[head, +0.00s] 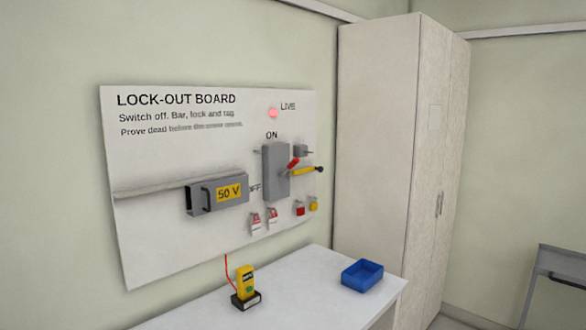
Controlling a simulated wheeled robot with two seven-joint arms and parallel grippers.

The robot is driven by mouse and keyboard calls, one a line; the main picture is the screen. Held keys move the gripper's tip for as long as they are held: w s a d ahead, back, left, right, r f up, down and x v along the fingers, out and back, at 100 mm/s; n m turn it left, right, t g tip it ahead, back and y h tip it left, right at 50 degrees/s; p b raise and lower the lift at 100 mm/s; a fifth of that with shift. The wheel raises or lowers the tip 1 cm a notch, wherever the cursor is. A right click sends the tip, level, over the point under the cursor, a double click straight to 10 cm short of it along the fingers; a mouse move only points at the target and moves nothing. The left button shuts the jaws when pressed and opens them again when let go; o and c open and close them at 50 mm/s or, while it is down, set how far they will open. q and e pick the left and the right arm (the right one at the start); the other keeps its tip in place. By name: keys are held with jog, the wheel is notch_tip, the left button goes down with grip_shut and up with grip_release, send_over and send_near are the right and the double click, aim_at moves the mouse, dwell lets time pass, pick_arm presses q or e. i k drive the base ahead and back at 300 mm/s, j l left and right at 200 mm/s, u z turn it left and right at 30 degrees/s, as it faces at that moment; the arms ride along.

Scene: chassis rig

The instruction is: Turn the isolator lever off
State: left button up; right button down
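The isolator is a grey upright box (275,172) on the white lock-out board (145,245), with "ON" printed above it. A lever with a red part (293,163) sits on the box's right side and points up and to the right. A yellow bar (304,171) with a black knob sticks out to the right just below it; I cannot tell how the two join. "OFF" is partly visible left of the box. The red LIVE lamp (272,112) is lit. Neither of my grippers is in view.
A grey box marked 50 V (217,194) juts from the board at left. Tags and padlocks hang below the isolator. A white table (310,290) below holds a yellow meter (245,282) and a blue tray (361,275). A tall cabinet (385,150) stands at right.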

aim_at(295, 160)
jog(key=i+l+z, duration=0.3)
jog(key=i+l, duration=0.5)
jog(key=i+l+z, duration=0.3)
jog(key=i+l, duration=0.35)
jog(key=i, duration=0.2)
